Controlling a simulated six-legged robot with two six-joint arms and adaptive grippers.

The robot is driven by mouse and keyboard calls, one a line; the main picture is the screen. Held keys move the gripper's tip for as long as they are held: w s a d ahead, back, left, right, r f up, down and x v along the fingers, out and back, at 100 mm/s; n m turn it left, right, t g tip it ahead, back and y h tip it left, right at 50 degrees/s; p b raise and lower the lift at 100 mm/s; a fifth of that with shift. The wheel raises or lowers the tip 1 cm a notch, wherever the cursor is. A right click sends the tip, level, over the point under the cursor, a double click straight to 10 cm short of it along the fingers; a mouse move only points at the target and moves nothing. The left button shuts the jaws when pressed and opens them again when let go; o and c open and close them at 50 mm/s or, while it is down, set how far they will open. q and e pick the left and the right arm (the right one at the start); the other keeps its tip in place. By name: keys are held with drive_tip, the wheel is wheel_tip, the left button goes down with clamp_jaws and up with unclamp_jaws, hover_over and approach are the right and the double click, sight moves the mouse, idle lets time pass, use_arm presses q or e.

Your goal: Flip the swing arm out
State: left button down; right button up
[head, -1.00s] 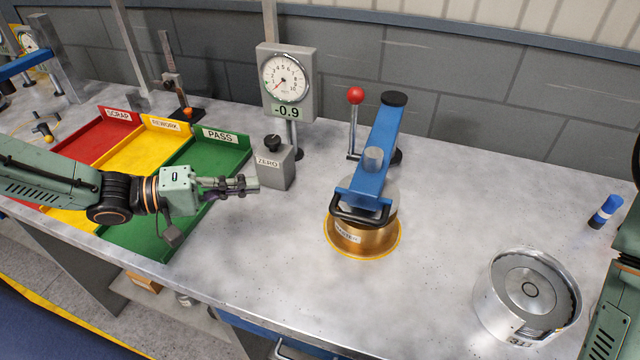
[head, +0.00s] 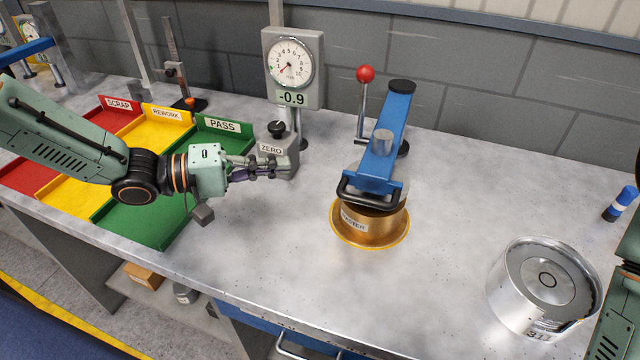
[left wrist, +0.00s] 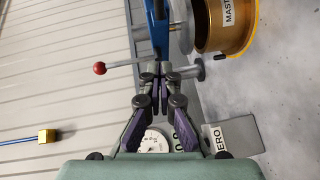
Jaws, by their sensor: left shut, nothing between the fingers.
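The blue swing arm (head: 383,140) lies over a brass master cup (head: 372,228), with its black handle (head: 370,194) at the near end and its pivot at the back. A lever with a red ball (head: 365,74) stands beside it. My left gripper (head: 284,167) is shut and empty, in front of the grey ZERO block, left of the swing arm and apart from it. In the left wrist view the closed fingertips (left wrist: 160,72) appear in line with the blue arm (left wrist: 157,28); the brass cup (left wrist: 226,22) is at upper right. My right gripper is out of view.
A dial gauge (head: 291,65) reading -0.9 stands behind the ZERO block (head: 277,153). Red, yellow and green trays (head: 150,228) lie at left. A metal clutch drum (head: 515,285) and a blue-capped marker (head: 620,203) are at right. Bench between gripper and cup is clear.

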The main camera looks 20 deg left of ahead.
use_arm(q)
drive_tip(key=w+d+f+b, duration=0.1)
drive_tip(key=d+b, duration=0.2)
drive_tip(key=d, duration=0.5)
drive_tip(key=shift+w, duration=0.4)
drive_tip(key=shift+a+f, duration=0.1)
drive_tip(key=shift+w, duration=0.1)
